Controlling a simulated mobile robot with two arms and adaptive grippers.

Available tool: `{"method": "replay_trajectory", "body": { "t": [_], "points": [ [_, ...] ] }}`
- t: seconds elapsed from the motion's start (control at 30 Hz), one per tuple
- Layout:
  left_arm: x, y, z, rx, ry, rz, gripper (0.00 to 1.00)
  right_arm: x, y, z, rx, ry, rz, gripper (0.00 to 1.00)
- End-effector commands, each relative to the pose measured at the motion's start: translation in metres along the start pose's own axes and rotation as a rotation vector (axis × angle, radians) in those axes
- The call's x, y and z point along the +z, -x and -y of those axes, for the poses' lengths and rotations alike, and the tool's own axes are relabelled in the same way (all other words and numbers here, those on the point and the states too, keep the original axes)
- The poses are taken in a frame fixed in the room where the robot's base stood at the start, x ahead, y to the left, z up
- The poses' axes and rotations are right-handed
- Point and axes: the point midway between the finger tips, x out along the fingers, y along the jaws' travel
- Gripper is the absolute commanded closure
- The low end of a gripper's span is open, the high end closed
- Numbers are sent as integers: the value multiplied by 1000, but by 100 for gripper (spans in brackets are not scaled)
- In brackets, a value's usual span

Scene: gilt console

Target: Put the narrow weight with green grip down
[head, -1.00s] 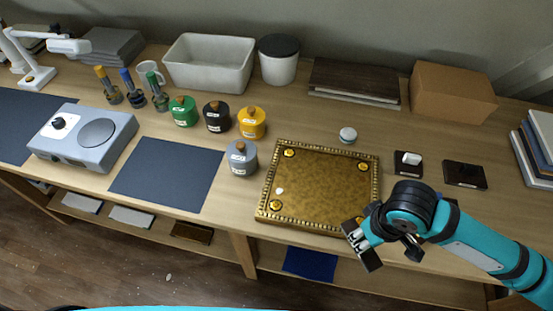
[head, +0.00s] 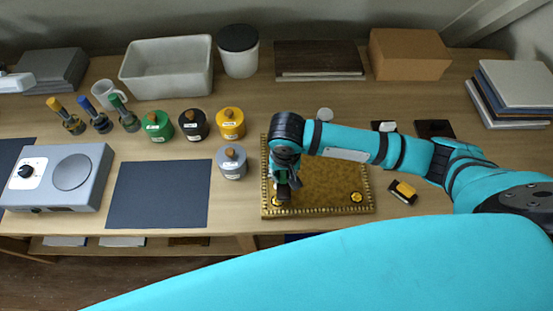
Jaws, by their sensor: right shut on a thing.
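A narrow weight with a green grip (head: 124,113) stands on the table at the left, at the right end of a row with a blue-grip one (head: 97,115) and a yellow-grip one (head: 68,116). My right gripper (head: 283,190) is well to its right, pointing down over the left part of the ornate gilt tray (head: 320,212). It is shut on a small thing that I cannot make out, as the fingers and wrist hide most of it. I cannot tell whether that thing touches the tray.
Green (head: 157,128), black (head: 193,126), yellow (head: 230,125) and grey (head: 232,163) pots stand left of the tray. A dark mat (head: 160,195) lies clear beside a grey scale (head: 65,180). A yellow-and-black item (head: 403,192) lies right of the tray.

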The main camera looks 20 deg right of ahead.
Motion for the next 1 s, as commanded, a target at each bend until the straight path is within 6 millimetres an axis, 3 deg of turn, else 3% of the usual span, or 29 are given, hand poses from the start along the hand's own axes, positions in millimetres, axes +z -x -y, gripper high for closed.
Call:
{"method": "replay_trajectory", "body": {
  "t": [0.1, 0.37, 0.6, 0.83, 0.87, 1.0],
  "points": [
    [-1, 8, 5, -6, -1, -1, 33, -23, -2, 12, -1, -1, -1, 100],
    [-4, 13, 13, -15, 2, -4, 33, -45, -8, 23, -2, 0, 0, 100],
    [-6, 25, 12, -15, 2, -5, 33, -40, -40, 22, -1, 2, 1, 100],
    [-6, 24, 12, -15, 2, -6, 33, -40, -45, 22, -2, 1, 1, 100],
    [-6, 24, 12, -14, 2, -6, 33, -39, -46, 22, -1, 2, 2, 79],
    [-6, 24, 11, -13, 1, -6, 33, -39, -46, 22, -1, 2, 2, 61]
  ]
}}
